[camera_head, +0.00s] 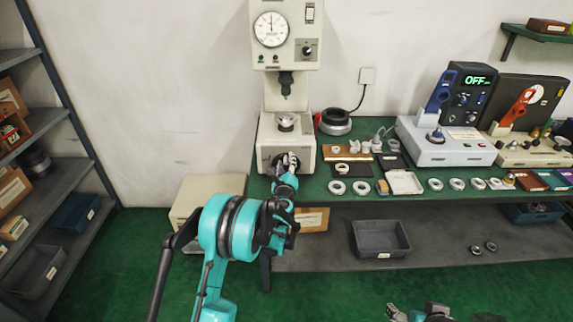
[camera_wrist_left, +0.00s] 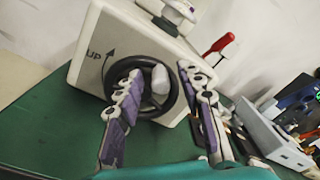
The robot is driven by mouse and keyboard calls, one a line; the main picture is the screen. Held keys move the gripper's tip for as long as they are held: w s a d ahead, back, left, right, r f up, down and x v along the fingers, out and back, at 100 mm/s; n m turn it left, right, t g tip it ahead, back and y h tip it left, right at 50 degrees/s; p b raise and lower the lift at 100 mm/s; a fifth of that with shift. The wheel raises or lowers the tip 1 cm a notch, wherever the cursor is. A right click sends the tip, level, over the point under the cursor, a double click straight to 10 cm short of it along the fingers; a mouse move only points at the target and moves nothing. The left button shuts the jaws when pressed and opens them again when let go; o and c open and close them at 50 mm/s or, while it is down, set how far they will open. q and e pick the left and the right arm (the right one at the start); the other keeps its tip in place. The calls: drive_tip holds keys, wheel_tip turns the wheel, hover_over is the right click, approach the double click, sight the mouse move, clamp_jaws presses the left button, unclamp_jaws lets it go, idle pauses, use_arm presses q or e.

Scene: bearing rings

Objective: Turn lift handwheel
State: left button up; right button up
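The lift handwheel is a black ring with a pale grey part near its middle (camera_wrist_left: 160,80), on the front of the cream press base (camera_wrist_left: 88,62). An "UP" arrow is printed beside it. In the left wrist view my left gripper (camera_wrist_left: 159,70) is open in front of the wheel. One finger overlaps the wheel's left part and the other is by its right edge; contact cannot be told. In the head view my left gripper (camera_head: 288,162) covers much of the wheel below the press (camera_head: 285,40). My right gripper (camera_head: 418,313) is at the bottom edge, its opening unclear.
The green bench (camera_head: 340,207) holds several metal rings (camera_head: 362,187), a white tray (camera_head: 404,182) and a tester (camera_head: 445,148) to the right. A grey bin (camera_head: 381,239) is on the lower shelf. Shelving (camera_head: 68,185) stands at left. Green floor in front is open.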

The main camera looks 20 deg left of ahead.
use_arm(q)
drive_tip(key=shift+w+a, duration=0.1)
drive_tip(key=shift+w, duration=0.35)
drive_tip(key=shift+r, duration=0.1)
clamp_jaws()
